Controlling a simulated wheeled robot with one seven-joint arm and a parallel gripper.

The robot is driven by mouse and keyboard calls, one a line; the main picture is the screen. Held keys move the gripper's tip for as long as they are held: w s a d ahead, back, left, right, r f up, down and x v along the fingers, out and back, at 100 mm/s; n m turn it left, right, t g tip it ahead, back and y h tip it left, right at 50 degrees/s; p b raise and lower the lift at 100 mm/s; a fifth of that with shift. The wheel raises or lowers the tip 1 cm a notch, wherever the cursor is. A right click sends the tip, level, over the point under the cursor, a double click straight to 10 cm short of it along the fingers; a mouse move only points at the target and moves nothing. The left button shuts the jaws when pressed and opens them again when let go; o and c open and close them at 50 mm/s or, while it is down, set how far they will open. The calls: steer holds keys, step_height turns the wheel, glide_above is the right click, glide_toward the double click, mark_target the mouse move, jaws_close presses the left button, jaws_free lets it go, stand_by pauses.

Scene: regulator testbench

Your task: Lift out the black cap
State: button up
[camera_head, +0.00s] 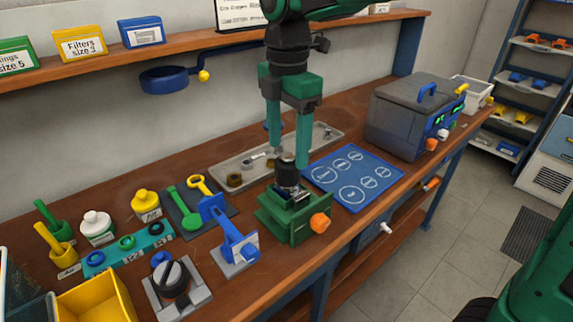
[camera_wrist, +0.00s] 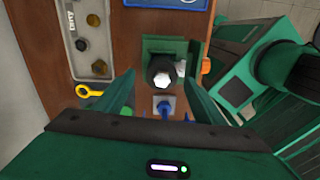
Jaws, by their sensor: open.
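A black cap-like part (camera_head: 288,177) stands upright in the green vise (camera_head: 292,218) near the bench's front edge. It also shows in the wrist view as a dark round body (camera_wrist: 153,67) with a pale hexagonal top (camera_wrist: 161,78). My gripper (camera_head: 288,153) is open and points down just above this part. In the wrist view the fingers of my gripper (camera_wrist: 160,88) lie on either side of it, with gaps, and hold nothing. The lower portion of the part is hidden inside the vise.
A grey tray (camera_head: 225,177) with small parts lies behind the vise, and a blue mat (camera_head: 337,170) lies to its right. A blue stand (camera_head: 228,240) is close on the left. A grey machine (camera_head: 400,115) stands at the far right.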

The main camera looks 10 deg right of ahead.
mark_target(288, 156)
steer(key=shift+s+f, duration=0.2)
steer(key=shift+f, duration=2.6)
steer(key=c, duration=1.2)
